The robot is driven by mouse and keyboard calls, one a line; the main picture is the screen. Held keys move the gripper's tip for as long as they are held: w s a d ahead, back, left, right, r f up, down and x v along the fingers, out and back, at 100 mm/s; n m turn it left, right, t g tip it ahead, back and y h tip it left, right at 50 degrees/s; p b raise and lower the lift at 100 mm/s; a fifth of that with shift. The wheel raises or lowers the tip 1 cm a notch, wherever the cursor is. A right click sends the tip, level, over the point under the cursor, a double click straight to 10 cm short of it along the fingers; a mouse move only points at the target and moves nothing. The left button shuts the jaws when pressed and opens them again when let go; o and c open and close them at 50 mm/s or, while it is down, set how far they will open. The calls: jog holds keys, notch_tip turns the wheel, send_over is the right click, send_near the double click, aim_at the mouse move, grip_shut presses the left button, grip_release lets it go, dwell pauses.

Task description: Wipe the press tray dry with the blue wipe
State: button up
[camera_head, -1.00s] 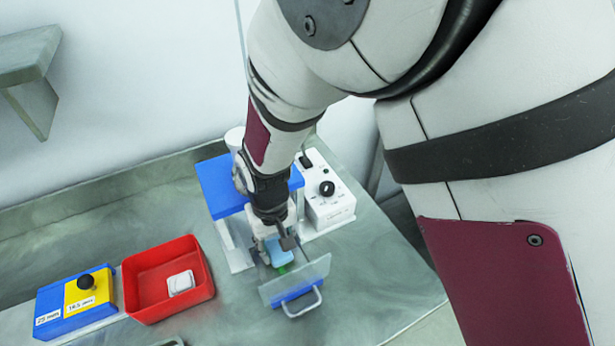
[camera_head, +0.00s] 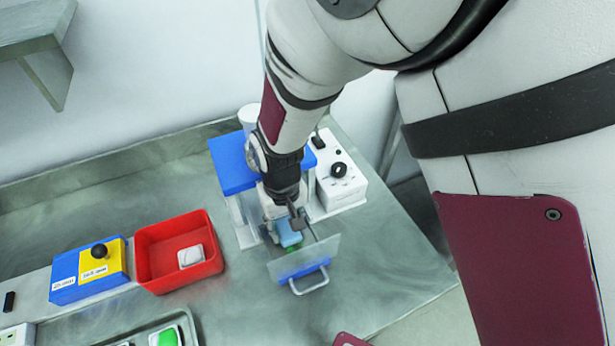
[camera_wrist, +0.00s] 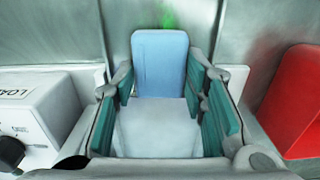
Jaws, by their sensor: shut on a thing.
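The press has a blue top (camera_head: 232,165). Its tray, with a clear front panel (camera_head: 318,256) and a blue front with a metal handle (camera_head: 309,280), sticks out toward the front. My gripper (camera_head: 288,218) points down over the tray, behind the panel. It is shut on the blue wipe (camera_head: 289,235). In the wrist view the wipe (camera_wrist: 160,62) is a pale blue block between the teal finger pads. A bit of green shows beside the wipe in the head view. The tray floor is mostly hidden, so I cannot tell whether the wipe touches it or whether it is wet.
A white control box with a black knob (camera_head: 339,171) stands right of the press. A red bin (camera_head: 160,270) holding a white item (camera_head: 191,256) is to the left. A blue and yellow block (camera_head: 88,270) is farther left. A metal tray (camera_head: 140,335) lies at the front. The front right bench is clear.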

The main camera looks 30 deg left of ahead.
jog(key=shift+f, duration=0.45)
dwell(1.0)
jog(key=shift+w+d, duration=0.1)
jog(key=shift+w+d+r, duration=0.1)
jog(key=shift+w+d, duration=0.5)
jog(key=shift+w, duration=0.15)
jog(key=shift+s+a+r+p, duration=0.1)
jog(key=shift+s+a+p, duration=0.25)
jog(key=shift+s+a, duration=0.35)
jog(key=shift+s+a+r+p, duration=0.1)
jog(key=shift+s+a+p, duration=0.3)
jog(key=shift+s, duration=0.35)
jog(key=shift+w+d+f+b, duration=0.1)
jog(key=shift+w+d+b, duration=0.1)
jog(key=shift+w+d, duration=0.4)
jog(key=shift+w+d+f+b, duration=0.1)
jog(key=shift+w+d+b, duration=0.1)
jog(key=shift+w+d, duration=0.4)
jog(key=shift+w+a, duration=0.15)
jog(key=shift+a, duration=0.05)
